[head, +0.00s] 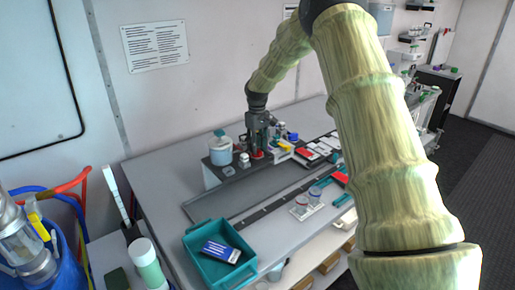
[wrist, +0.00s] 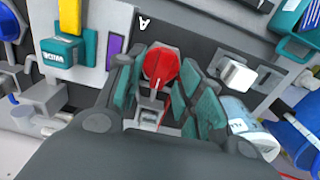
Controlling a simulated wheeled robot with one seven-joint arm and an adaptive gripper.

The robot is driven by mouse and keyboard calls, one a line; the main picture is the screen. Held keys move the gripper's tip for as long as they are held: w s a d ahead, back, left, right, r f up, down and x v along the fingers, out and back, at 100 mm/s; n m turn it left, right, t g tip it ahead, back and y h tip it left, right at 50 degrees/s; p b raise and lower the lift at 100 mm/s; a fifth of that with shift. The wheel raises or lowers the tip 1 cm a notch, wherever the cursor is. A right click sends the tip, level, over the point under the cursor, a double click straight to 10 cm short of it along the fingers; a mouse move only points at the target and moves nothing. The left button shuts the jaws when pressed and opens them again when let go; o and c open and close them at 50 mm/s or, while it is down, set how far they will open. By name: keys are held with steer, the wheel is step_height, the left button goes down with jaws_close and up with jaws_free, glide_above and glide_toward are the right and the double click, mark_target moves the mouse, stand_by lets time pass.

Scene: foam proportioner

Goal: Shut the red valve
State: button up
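The red valve (wrist: 161,65) shows in the wrist view as a red knob or handle on a small grey fitting. My gripper (wrist: 155,92) is around it, with one teal-padded finger on each side. Narrow gaps seem to show between the pads and the red part, so the fingers look open; contact is not clear. In the head view my gripper (head: 260,140) points down over the panel at the back of the bench. A bit of the red valve (head: 257,154) shows below it there.
A yellow-and-teal valve (wrist: 65,45) and a blue knob (wrist: 10,25) stand left of the red valve. A metal block (wrist: 237,75) and a white jar (wrist: 250,125) are to its right. A teal bin (head: 205,240) sits on the bench front.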

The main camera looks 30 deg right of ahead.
step_height(320, 180, up, 10)
steer(key=shift+r, duration=0.2)
steer(key=shift+d, duration=0.1)
stand_by(0.6)
